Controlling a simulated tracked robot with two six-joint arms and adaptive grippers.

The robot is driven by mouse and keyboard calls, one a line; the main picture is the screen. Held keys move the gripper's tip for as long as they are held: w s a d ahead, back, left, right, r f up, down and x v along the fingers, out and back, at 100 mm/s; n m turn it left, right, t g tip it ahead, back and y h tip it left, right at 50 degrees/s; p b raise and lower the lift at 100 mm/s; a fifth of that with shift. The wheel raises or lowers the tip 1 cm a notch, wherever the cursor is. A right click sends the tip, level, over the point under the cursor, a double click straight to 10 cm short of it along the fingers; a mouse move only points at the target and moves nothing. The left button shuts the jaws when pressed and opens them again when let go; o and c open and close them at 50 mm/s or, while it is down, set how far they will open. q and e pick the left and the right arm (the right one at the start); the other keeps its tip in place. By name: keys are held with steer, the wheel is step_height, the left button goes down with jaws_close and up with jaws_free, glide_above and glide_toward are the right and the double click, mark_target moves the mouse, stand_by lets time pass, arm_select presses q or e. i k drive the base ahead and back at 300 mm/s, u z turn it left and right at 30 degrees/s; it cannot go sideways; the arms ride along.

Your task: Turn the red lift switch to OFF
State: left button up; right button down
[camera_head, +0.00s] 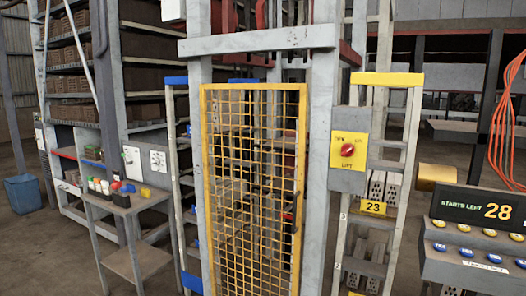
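The red lift switch (347,150) is a round knob on a yellow plate (349,164) marked LIFT. The plate is on a grey box (348,184) fixed to the right post of the lift frame. Small words stand above the knob to its left and right. They are too small to read surely, and I cannot tell which one the knob points at. Neither of my grippers shows in the head view.
A yellow mesh gate (205,190) stands left of the switch, apparently closed. A yellow-topped rack (387,80) with grey bricks is just right. A console (470,268) with buttons and a display reading 28 stands at lower right. A small table (135,205) stands left.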

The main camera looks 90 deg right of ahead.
mark_target(347, 150)
steer(key=u, duration=0.6)
steer(key=i, duration=0.25)
steer(key=z, duration=2.6)
steer(key=i, duration=0.2)
steer(key=z, duration=1.65)
steer(key=k, duration=0.55)
steer(key=z, duration=0.4)
steer(key=i, duration=1.6)
steer(key=u, duration=0.35)
